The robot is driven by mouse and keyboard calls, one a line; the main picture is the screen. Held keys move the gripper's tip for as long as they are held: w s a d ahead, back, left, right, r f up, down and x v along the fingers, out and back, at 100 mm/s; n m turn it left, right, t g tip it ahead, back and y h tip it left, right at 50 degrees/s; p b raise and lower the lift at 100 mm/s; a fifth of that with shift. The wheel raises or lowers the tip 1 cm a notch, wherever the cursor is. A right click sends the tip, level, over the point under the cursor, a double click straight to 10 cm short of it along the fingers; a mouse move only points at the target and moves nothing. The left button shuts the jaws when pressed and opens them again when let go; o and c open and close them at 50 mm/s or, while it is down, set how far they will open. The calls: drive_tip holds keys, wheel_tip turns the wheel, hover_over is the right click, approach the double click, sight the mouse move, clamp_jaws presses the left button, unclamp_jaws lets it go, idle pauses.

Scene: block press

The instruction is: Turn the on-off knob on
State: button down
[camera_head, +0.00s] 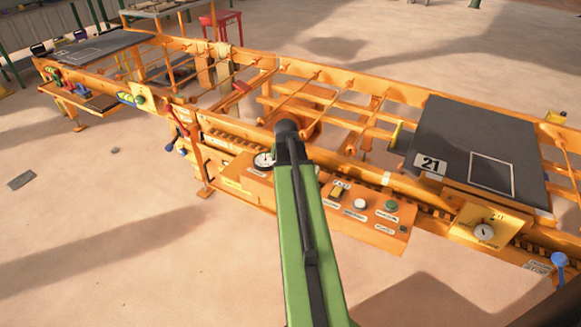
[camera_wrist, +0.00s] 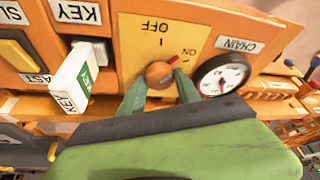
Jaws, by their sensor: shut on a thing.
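The on-off knob (camera_wrist: 157,73) is a round orange-brown knob on a yellow plate (camera_wrist: 205,22) in the wrist view. OFF and ON are printed on the plate, upside down in this view. A red mark (camera_wrist: 173,59) at the knob's edge points toward the ON label. The two green fingers of my gripper (camera_wrist: 160,84) are on either side of the knob and shut on it. In the head view, my green arm hides the knob and the fingers.
In the wrist view, a CHAIN gauge (camera_wrist: 223,75) sits close right of the knob, and a white key tag (camera_wrist: 75,78) sticks out to the left. The head view shows the orange control panel (camera_head: 375,227), with a yellow switch (camera_head: 338,192) and green button (camera_head: 391,206).

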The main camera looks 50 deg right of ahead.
drive_tip(key=m+g, duration=0.1)
drive_tip(key=m, duration=0.3)
drive_tip(key=shift+w+m+g+h, duration=0.1)
drive_tip(key=shift+m+g+h, duration=0.2)
drive_tip(key=shift+m+g, duration=0.1)
idle(0.5)
drive_tip(key=c, duration=0.9)
unclamp_jaws()
drive_tip(key=p+v, duration=1.6)
drive_tip(key=v, duration=0.1)
drive_tip(key=shift+w+a+r, duration=0.1)
drive_tip(key=shift+r, duration=0.05)
